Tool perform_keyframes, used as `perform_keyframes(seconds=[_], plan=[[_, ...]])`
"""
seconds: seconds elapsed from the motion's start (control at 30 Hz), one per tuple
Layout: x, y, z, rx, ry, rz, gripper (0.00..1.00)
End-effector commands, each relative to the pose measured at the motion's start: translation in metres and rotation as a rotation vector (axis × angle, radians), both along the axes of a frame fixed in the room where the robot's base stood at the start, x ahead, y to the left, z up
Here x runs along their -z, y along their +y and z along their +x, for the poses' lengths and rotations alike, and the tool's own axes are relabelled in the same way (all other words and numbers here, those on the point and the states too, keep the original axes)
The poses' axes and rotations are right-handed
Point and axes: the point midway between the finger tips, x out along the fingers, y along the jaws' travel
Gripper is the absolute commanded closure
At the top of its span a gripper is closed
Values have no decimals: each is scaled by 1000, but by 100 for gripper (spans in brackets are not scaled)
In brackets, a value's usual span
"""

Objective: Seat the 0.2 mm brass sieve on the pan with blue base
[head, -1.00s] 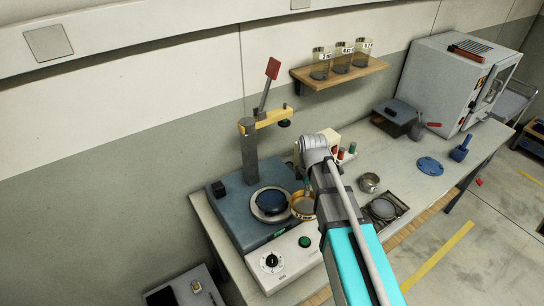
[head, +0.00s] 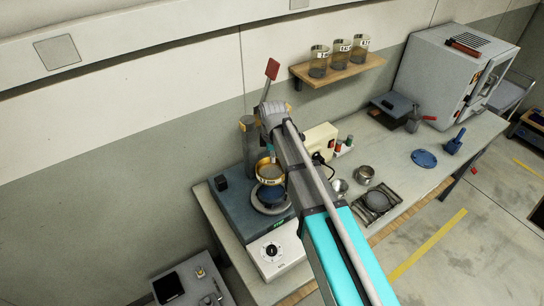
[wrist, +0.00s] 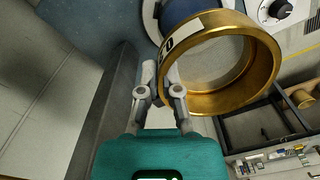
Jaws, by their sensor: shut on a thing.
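The brass sieve (head: 266,174), a round gold ring with a mesh floor, is in my gripper at the left of the bench. In the wrist view the sieve (wrist: 262,88) fills the upper right, with a white label only partly readable. My gripper (wrist: 161,84) is shut on its near wall. The pan with blue base (head: 272,195) sits on the silver ring of the shaker. In the wrist view part of the blue pan (wrist: 178,12) shows behind the sieve. The sieve is over the pan's far side in the head view; I cannot tell whether they touch.
The shaker (head: 228,210) has an upright column (head: 247,145) and red-handled lever (head: 271,70) close to my gripper. Metal cups (head: 365,174), a dark-framed tray (head: 392,191) and a blue disc (head: 424,158) lie to the right. Jars (head: 342,54) stand on a wall shelf.

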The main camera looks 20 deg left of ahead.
Motion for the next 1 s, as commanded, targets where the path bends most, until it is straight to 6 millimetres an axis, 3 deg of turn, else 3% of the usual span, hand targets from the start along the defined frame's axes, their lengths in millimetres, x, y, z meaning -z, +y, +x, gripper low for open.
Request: perform_keyframes(seconds=[0.2, 1.0], plan=[[0, 0, 0, -27, 0, -1, 100], [55, 1, 0, -29, 0, -1, 100]])
